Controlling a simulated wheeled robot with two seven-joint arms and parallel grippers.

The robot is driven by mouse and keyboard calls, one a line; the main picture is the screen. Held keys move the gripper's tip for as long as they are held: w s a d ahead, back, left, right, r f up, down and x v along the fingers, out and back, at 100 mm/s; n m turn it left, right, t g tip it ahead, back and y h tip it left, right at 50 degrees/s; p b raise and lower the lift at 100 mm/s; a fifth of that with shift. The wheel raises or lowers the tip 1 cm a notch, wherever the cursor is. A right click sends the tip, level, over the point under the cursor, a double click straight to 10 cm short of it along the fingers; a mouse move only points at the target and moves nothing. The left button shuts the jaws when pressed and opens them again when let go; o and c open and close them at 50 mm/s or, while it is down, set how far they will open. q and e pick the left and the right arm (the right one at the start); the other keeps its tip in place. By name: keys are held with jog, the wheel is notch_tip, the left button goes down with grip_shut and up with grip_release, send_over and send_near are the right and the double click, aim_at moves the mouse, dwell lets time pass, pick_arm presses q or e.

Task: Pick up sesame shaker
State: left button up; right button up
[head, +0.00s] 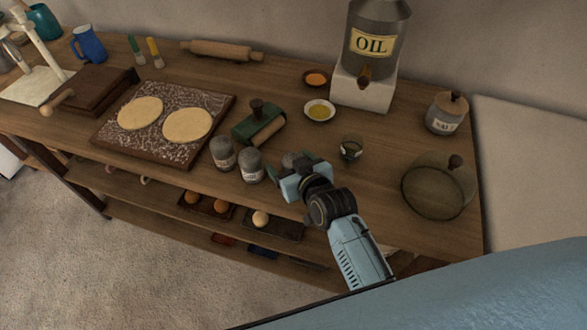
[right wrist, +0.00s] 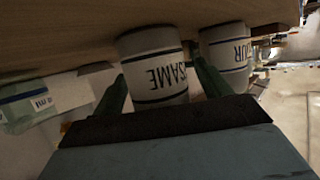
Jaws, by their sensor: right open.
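The sesame shaker (right wrist: 155,68) is a grey-white cylinder with dark bands, and its label appears upside down and partly cut off in the right wrist view. It stands between the two dark green fingers of my right gripper, which is open around it. In the head view the shaker (head: 290,159) is mostly hidden behind my right gripper (head: 296,168) near the table's front edge. Whether the fingers touch it I cannot tell. My left gripper is not in view.
A similar shaker labelled "…OUR" (right wrist: 225,50) stands close beside it; two grey shakers (head: 222,153) (head: 251,166) are left of my gripper in the head view. A green press (head: 245,122) is behind; a small cup (head: 351,148) and glass dome (head: 438,188) are right.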

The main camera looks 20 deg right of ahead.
jog(key=c, duration=1.1)
